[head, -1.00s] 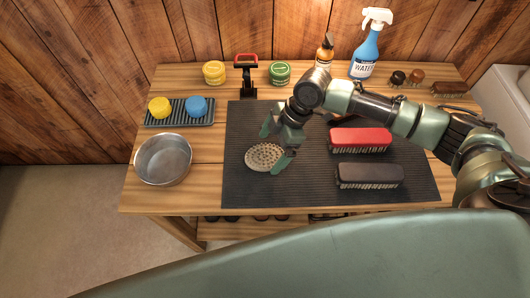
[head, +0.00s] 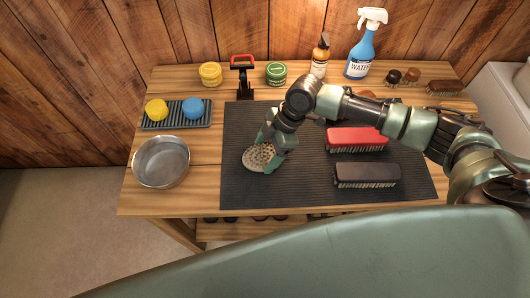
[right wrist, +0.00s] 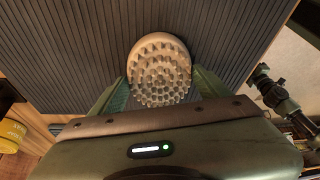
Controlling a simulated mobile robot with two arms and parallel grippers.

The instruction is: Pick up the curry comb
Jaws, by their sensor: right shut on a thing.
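The curry comb (head: 257,157) is a round beige disc with short nubs, at the left part of the dark ribbed mat (head: 300,187). My right gripper (head: 270,152) is shut on it, with fingers at its sides. In the right wrist view the curry comb (right wrist: 160,68) sits between the two fingers (right wrist: 158,92), its nubs facing the camera. I cannot tell whether it is touching the mat or just above it. My left gripper is not in view.
A red brush (head: 357,139) and a dark brush (head: 366,174) lie on the mat right of the gripper. A metal bowl (head: 161,161) stands left.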

